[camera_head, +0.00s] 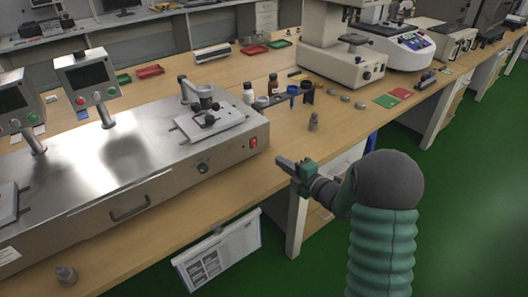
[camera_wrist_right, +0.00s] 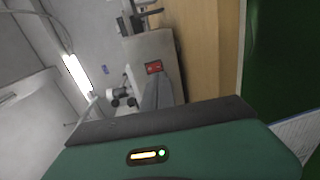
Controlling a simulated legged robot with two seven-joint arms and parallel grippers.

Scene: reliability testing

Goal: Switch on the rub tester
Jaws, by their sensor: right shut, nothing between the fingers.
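The rub tester (camera_head: 150,150) is a long metal machine on the wooden bench, at the left and centre of the head view. Its red rocker switch (camera_head: 254,143) is at the right end of its front face, with a black knob (camera_head: 203,168) to the left of it. The red switch also shows in the right wrist view (camera_wrist_right: 154,67). My right gripper (camera_head: 281,162) is shut and empty, in front of the machine's right end, a little below and right of the switch and apart from it. My left gripper is not in view.
Bottles (camera_head: 248,93), a small grey weight (camera_head: 313,121) and a microscope-like instrument (camera_head: 342,50) stand on the bench to the right of and behind the tester. A paper sheet (camera_head: 217,255) hangs below the bench's front edge. Green floor lies open at the right.

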